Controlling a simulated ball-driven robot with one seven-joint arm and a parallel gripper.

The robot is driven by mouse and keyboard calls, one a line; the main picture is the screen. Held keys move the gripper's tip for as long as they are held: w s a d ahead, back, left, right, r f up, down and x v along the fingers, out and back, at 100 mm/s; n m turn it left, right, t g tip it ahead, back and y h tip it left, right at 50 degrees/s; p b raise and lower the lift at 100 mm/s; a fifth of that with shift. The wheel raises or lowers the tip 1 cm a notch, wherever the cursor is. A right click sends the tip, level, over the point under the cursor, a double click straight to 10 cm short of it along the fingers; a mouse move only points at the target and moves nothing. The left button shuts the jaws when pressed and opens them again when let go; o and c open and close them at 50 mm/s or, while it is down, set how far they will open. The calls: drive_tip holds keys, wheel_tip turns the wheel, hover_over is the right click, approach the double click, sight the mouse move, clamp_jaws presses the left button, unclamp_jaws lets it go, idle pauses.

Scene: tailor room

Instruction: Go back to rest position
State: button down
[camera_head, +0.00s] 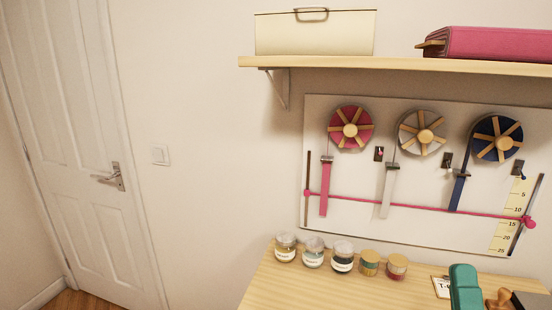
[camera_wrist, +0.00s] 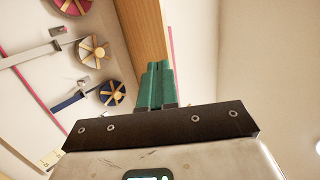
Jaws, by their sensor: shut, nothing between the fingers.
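My gripper (camera_wrist: 159,66) shows in the wrist view, its two teal fingers together with nothing between them. A wooden shelf (camera_wrist: 143,30) lies beyond the fingers, and the wall board with reels is to their left. The fingers appear apart from both. The head view does not clearly show my gripper or arm.
A wall board (camera_head: 345,230) carries pink (camera_head: 351,130), white (camera_head: 423,134) and blue (camera_head: 497,139) tape reels. The shelf (camera_head: 400,65) above holds a cream box (camera_head: 315,32) and a pink case (camera_head: 500,43). Several jars (camera_head: 342,257) and a teal item (camera_head: 465,288) are at the table (camera_head: 320,292). A door (camera_head: 75,130) is left.

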wheel_tip(320, 180, down, 25)
drive_tip(key=s+a+n+g+y, duration=0.15)
drive_tip(key=n+g+y, duration=0.25)
drive_tip(key=n+g, duration=0.9)
drive_tip(key=s+d+f+n+g, duration=0.1)
drive_tip(key=s+f+n+g, duration=0.1)
drive_tip(key=s+f+g, duration=0.4)
drive_tip(key=s+d+f+n+g+h, duration=0.1)
drive_tip(key=s+f+g, duration=0.6)
drive_tip(key=s, duration=0.8)
drive_tip(key=shift+d+f+n, duration=0.25)
drive_tip(key=shift+d+n, duration=0.25)
drive_tip(key=shift+d, duration=0.15)
drive_tip(key=c, duration=1.8)
unclamp_jaws()
